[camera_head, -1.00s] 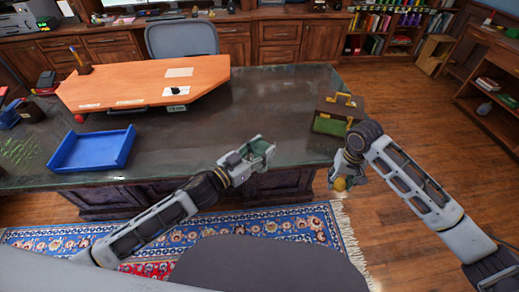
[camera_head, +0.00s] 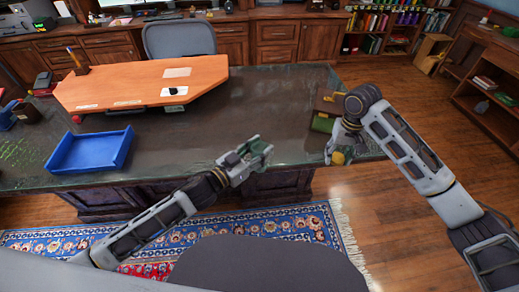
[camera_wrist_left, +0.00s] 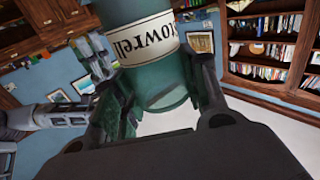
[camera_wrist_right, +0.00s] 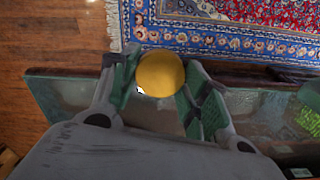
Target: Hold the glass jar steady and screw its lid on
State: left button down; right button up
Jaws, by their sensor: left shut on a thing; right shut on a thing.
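My left gripper (camera_head: 258,152) is shut on the glass jar, above the desk's front edge. In the left wrist view the jar (camera_wrist_left: 150,58) is teal glass with a cream lettered label, and the fingers press on both its sides. My right gripper (camera_head: 338,148) is shut on the yellow, round lid (camera_head: 338,158), to the right of the jar and apart from it. In the right wrist view the lid (camera_wrist_right: 160,73) sits between the two fingertips. The jar's mouth is not clearly visible.
The dark desk (camera_head: 260,110) lies below and beyond the grippers. A patterned rug (camera_head: 120,240) covers the floor in front.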

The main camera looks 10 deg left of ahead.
jog(key=w+a+r+n, duration=0.1)
jog(key=w+a+r, duration=0.25)
jog(key=r, duration=0.25)
jog(key=w+a+r, duration=0.2)
jog(key=a+r, duration=0.3)
jog(key=r, duration=0.2)
jog(key=s+a+r+n, duration=0.2)
jog(key=a+r+n, duration=0.1)
jog(key=a+r, duration=0.85)
jog(key=s+a+f+n, duration=0.6)
jog(key=s+f+n, duration=0.1)
jog(key=f, duration=0.2)
jog(key=shift+s+f, duration=0.15)
jog(key=shift+a, duration=0.15)
jog(key=shift+f, duration=2)
